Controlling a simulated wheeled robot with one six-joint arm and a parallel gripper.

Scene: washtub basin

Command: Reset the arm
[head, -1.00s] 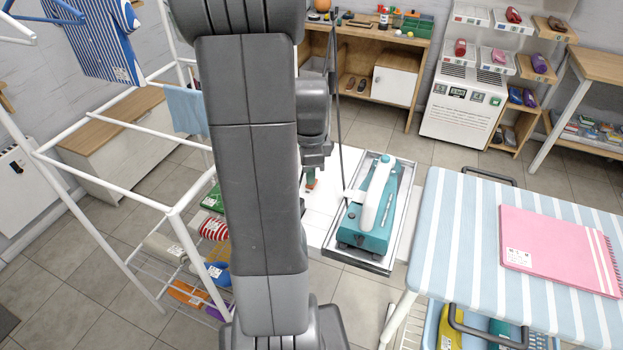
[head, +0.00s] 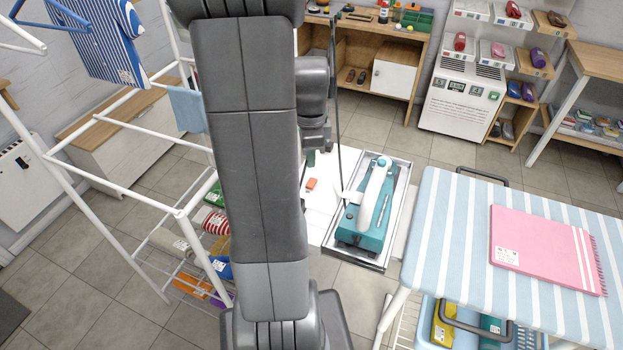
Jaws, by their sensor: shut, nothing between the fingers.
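My arm stands upright through the middle of the head view and hides much of what is behind it. My gripper (head: 310,158) shows only in small part, just right of the arm, at the lower end of the wrist. It is shut and empty, above a white surface (head: 322,220). A small orange object (head: 311,184) lies on that surface, a little below the gripper in the picture and apart from it.
A teal and white appliance (head: 366,220) sits in a metal tray (head: 398,215) to the right. A striped ironing board (head: 450,250) with a pink towel (head: 543,248) is at right. A white drying rack (head: 110,122) stands at left. Shelves line the back wall.

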